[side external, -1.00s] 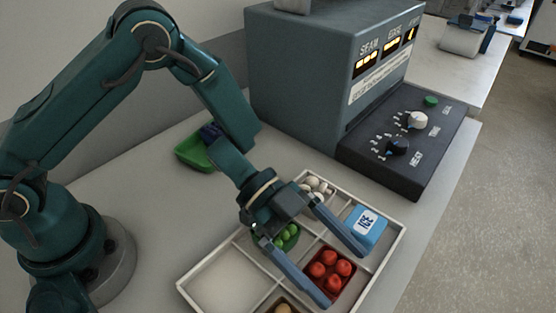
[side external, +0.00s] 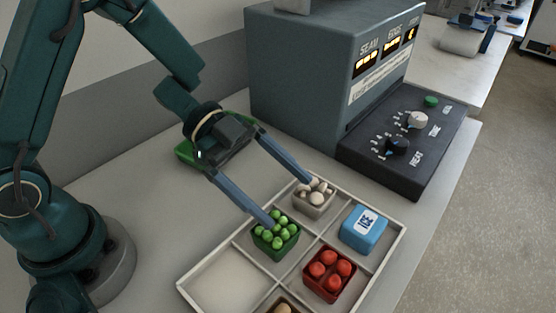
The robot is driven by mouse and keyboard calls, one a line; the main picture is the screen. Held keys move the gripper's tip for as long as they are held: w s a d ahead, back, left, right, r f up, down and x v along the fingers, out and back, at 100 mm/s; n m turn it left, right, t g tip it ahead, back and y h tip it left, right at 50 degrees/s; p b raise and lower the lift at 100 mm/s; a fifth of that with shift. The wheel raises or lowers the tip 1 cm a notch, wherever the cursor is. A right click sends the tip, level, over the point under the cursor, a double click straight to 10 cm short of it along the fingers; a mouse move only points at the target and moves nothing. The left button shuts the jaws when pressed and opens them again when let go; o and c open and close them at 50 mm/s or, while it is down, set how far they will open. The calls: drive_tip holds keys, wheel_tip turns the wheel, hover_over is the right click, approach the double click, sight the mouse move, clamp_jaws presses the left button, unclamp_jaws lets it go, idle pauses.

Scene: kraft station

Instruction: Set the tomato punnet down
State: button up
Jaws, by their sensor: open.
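The tomato punnet (side external: 329,274), a dark red square tub of red tomatoes, sits in a compartment of the pale divided tray (side external: 393,247), towards its front right. It looks upright. My gripper (side external: 290,203) is open and empty, its two long fingers spread wide. Its fingertips are behind the tomato punnet, apart from it, near the punnet of green items (side external: 275,237) and the punnet of whitish items (side external: 313,198). I cannot tell whether the fingertips touch those two.
A blue ICE block (side external: 364,230) lies in the tray's right compartment. Another tub (side external: 283,307) is cut off at the bottom edge. The front-left compartment (side external: 227,283) is empty. A grey machine with knobs (side external: 400,140) stands behind.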

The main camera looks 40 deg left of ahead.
drive_tip(key=w+a+r+n+t+y, duration=0.9)
drive_tip(key=w+a+r+t+y, duration=0.1)
drive_tip(key=a+t+y, duration=0.15)
drive_tip(key=s+a+n+g+y, duration=0.35)
drive_tip(key=s+a+n, duration=0.25)
drive_tip(key=s, duration=0.3)
drive_tip(key=s+d+f+n+g+h, duration=0.1)
drive_tip(key=s+d, duration=0.1)
drive_tip(key=s, duration=0.3)
drive_tip(key=s+d+f+n+g, duration=0.1)
drive_tip(key=s+f+g, duration=0.1)
drive_tip(key=s, duration=0.3)
drive_tip(key=shift+s+d+n+g+h, duration=0.2)
drive_tip(key=shift+d+n+g+h, duration=0.1)
drive_tip(key=shift+d+h, duration=0.1)
